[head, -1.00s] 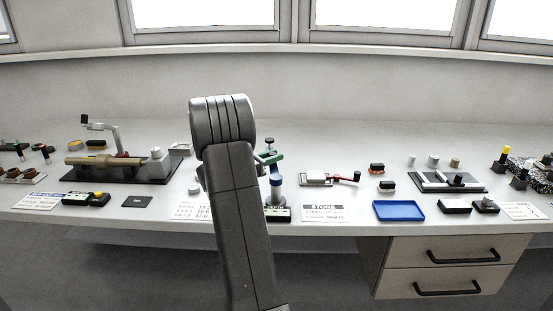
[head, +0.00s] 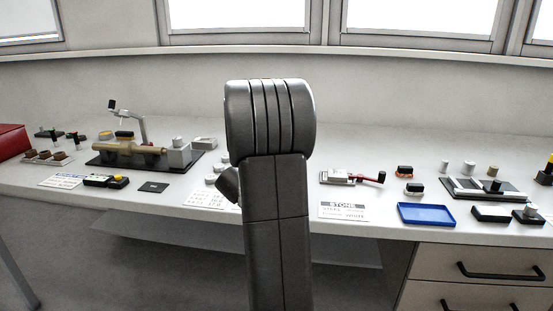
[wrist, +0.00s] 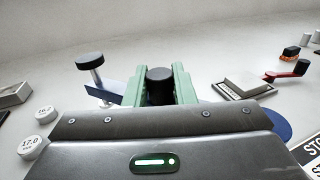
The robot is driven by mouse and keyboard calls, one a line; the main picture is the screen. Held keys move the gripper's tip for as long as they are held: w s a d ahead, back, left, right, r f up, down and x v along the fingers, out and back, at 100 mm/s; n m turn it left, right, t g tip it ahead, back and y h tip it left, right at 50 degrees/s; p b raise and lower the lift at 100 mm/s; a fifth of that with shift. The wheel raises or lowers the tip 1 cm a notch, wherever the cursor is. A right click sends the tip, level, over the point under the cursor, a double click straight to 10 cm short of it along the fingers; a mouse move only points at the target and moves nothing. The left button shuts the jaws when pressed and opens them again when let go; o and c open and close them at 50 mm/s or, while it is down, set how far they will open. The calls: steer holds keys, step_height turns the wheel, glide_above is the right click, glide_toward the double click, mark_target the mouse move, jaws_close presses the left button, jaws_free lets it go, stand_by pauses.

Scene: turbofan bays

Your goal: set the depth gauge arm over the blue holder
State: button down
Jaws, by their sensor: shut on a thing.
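My gripper (wrist: 161,88) has two green fingers shut on a black round knob (wrist: 159,76), which I take to be part of the depth gauge arm. Left of the fingers in the wrist view stand a silver post with a black cap (wrist: 90,60) and a slanted blue plate (wrist: 104,93). A blue disc (wrist: 281,124), perhaps the blue holder, shows at right, partly hidden behind my gripper body. Whether the held part is over it I cannot tell. In the head view my arm hides the gripper and the gauge.
A red-handled device (head: 342,177) lies right of my arm, also in the wrist view (wrist: 249,86). A blue tray (head: 426,214) and a STONE card (head: 343,209) lie near the front edge. White weights (wrist: 32,146) stand left of the gripper. A brass fixture (head: 130,147) stands farther left.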

steer(key=shift+f, duration=0.1)
stand_by(0.3)
steer(key=c, duration=1.2)
jaws_free()
steer(key=shift+s+a, duration=0.1)
steer(key=shift+c, duration=0.2)
steer(key=v, duration=1.3)
steer(key=shift+s, duration=0.45)
steer(key=x, duration=1.4)
steer(key=shift+a, duration=0.15)
steer(key=shift+w, duration=0.1)
